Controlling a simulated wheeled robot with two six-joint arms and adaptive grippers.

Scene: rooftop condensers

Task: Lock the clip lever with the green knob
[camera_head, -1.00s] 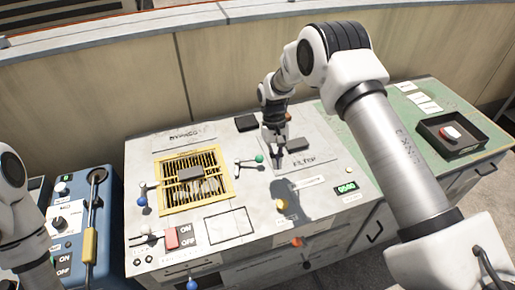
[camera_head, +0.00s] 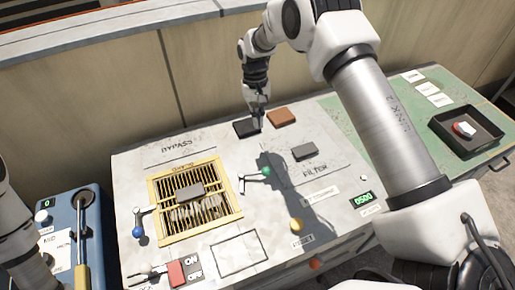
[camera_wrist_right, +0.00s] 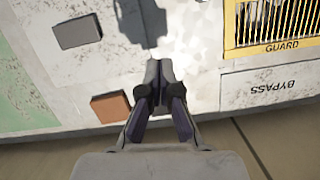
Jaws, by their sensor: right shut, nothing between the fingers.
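The clip lever (camera_head: 252,177) lies on the grey panel to the right of the yellow guard frame. Its green knob (camera_head: 265,171) is at the right end, pointing away from the guard. My right gripper (camera_head: 258,120) is shut and empty, above the panel's back edge by a black block, farther back than the knob. In the right wrist view its closed fingers (camera_wrist_right: 158,75) point at the panel, and the green knob does not show there. My left arm shows at the left edge, but its gripper is out of view.
The guard (camera_head: 160,213) covers a grille with a grey block on it. A black block (camera_head: 240,127), a brown block (camera_head: 281,117) and a grey block (camera_head: 304,151) lie on the panel. A blue-knobbed lever (camera_head: 138,231), yellow knob (camera_head: 296,225) and red switch (camera_head: 176,273) are nearer.

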